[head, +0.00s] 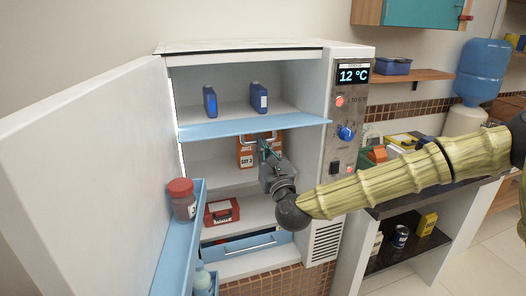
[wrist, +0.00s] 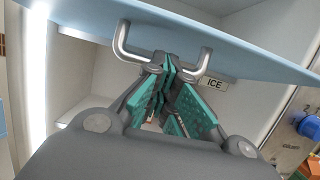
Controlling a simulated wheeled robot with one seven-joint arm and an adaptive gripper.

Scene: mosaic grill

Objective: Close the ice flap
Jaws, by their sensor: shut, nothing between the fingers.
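The ice flap (head: 240,128) is a light blue panel lying roughly level, open, at the front of the fridge's top compartment. The wrist view shows its underside (wrist: 225,40), with a metal bar handle (wrist: 127,50) and a label reading ICE (wrist: 214,84). My gripper (head: 266,150) is below the flap, in front of the middle shelves. Its teal fingers are shut and empty, and in the wrist view the fingertips (wrist: 168,62) point up at the flap between the two handle ends. They hide the handle's middle; I cannot tell whether they touch.
The large fridge door (head: 85,170) stands wide open at the left, its blue door shelf holding a red-capped jar (head: 182,198). Two blue cartons (head: 259,97) stand in the top compartment. An orange box (head: 246,152) is behind my gripper. A control panel (head: 347,120) is at the right.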

